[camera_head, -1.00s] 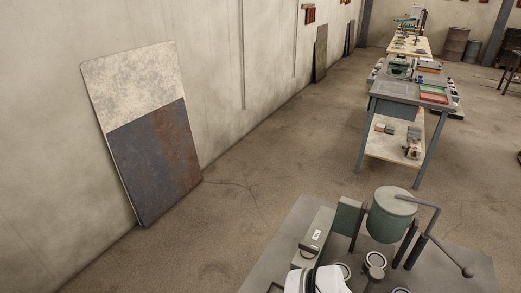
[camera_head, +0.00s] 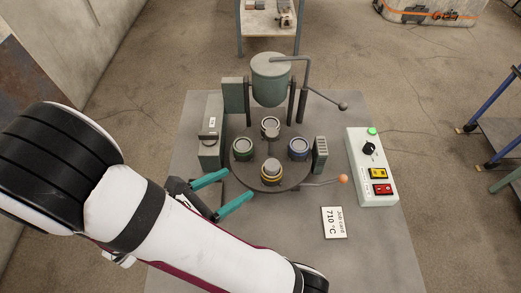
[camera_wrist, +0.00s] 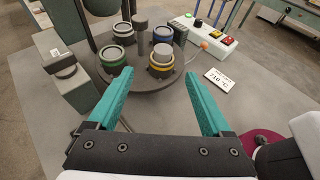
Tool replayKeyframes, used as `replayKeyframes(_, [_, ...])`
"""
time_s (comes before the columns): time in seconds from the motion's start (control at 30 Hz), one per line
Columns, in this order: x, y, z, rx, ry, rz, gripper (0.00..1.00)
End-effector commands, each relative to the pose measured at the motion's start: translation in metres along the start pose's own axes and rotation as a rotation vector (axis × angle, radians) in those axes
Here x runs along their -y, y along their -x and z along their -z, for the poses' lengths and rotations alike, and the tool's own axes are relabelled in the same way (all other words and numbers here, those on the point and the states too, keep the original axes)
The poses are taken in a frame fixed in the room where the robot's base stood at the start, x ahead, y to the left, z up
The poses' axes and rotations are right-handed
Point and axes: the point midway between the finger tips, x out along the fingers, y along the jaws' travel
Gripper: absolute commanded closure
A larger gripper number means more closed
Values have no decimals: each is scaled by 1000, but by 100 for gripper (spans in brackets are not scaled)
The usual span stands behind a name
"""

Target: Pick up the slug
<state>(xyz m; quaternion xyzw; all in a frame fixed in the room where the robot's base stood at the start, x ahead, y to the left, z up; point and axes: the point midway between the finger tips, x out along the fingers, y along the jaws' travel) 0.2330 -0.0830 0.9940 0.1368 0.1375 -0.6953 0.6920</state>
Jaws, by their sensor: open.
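A light grey metal cylinder, which looks like the slug (camera_head: 271,164), stands upright in a yellow-banded cup (camera_head: 271,177) at the front of a round dark turntable (camera_head: 250,185). In the wrist view the slug (camera_wrist: 162,51) rises above the rim of its yellow-banded cup (camera_wrist: 161,70). My gripper (camera_head: 238,187) is open and empty, to the left of the yellow-banded cup, with its teal fingers pointing toward the turntable. In the wrist view the slug lies beyond and between the tips of my gripper (camera_wrist: 159,75), apart from both.
Green-banded (camera_head: 243,149) and blue-banded (camera_head: 298,149) cups and a grey cup (camera_head: 270,127) share the turntable. A green pot (camera_head: 271,80) hangs behind. An orange-knobbed lever (camera_head: 342,179) sticks out right. A control box (camera_head: 371,168) and job card (camera_head: 334,223) lie farther right.

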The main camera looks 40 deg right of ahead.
Motion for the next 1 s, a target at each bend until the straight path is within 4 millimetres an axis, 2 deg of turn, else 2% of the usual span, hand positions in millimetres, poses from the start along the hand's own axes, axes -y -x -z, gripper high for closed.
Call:
replayKeyframes(0.03, [2,-16,0,2,2,10,17])
replayKeyframes(0.13, [3,-43,0,0,2,10,17])
replayKeyframes(0.37, [4,-78,-1,-2,-1,8,17])
replayKeyframes(0.5, [8,-107,-2,-3,-2,10,17])
replayKeyframes(0.63, [7,-121,-2,-3,-3,6,17])
replayKeyframes(0.83, [6,-122,-2,-3,-3,3,17])
replayKeyframes(1.0, [6,-121,-2,-2,-4,3,47])
